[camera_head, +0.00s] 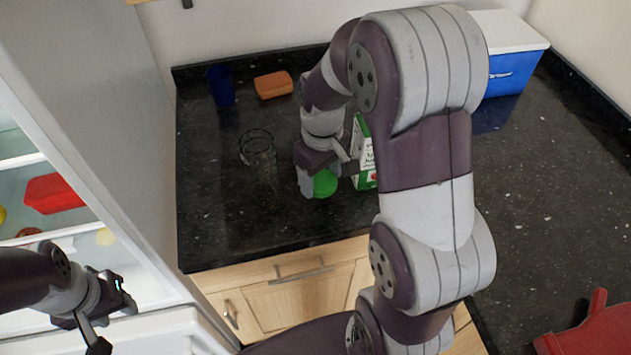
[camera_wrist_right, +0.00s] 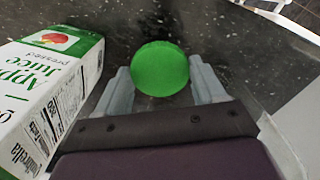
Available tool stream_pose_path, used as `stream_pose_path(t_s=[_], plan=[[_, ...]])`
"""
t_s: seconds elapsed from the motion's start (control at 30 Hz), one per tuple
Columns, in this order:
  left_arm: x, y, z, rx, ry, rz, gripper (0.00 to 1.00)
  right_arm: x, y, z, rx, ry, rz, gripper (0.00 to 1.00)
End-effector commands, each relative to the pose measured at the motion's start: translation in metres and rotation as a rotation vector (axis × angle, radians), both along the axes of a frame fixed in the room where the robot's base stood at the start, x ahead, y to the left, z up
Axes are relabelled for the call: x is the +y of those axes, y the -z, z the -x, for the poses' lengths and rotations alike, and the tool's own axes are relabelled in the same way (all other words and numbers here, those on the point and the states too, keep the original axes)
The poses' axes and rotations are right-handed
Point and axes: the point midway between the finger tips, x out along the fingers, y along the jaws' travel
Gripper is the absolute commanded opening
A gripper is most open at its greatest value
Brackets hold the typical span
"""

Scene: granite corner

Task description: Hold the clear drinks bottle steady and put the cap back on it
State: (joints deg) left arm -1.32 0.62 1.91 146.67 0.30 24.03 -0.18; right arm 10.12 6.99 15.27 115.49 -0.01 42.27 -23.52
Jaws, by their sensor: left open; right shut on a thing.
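A clear, see-through vessel (camera_head: 258,153), apparently the drinks bottle, stands on the dark counter left of my right gripper; only its dark ring-like outlines show well. My right gripper (camera_head: 328,183) is shut on a round green cap (camera_head: 325,184). In the right wrist view the green cap (camera_wrist_right: 160,69) sits between the two grey fingertips, its round face showing. The cap is apart from the clear vessel. My left gripper (camera_head: 112,322) is open and empty at the lower left, in front of the open fridge and far from the vessel.
An apple juice carton (camera_wrist_right: 50,85) stands close beside my right gripper. A blue cup (camera_head: 221,87) and an orange-brown block (camera_head: 273,85) are at the back. A blue and white box (camera_head: 515,70) is back right; a red object (camera_head: 590,335) is front right. The counter's front left is clear.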

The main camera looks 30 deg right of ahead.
Motion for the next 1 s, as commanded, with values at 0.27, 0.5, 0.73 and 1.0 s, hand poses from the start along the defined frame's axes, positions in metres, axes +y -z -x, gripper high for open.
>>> stream_pose_path(t_s=[0.27,0.5,0.73,1.0], plan=[[0.000,0.004,0.000,0.000,0.000,0.000,0.43,-0.024,-0.035,0.055,-0.003,0.004,0.001,0.41],[0.000,0.004,0.000,0.000,0.000,0.000,0.43,-0.038,-0.055,0.085,-0.002,0.002,0.001,0.41],[0.000,0.004,0.000,0.000,0.000,0.000,0.43,-0.041,-0.060,0.094,0.000,0.000,0.000,0.41],[0.000,0.004,0.000,0.000,0.000,0.000,0.43,-0.041,-0.060,0.094,0.000,-0.001,0.000,0.41]])
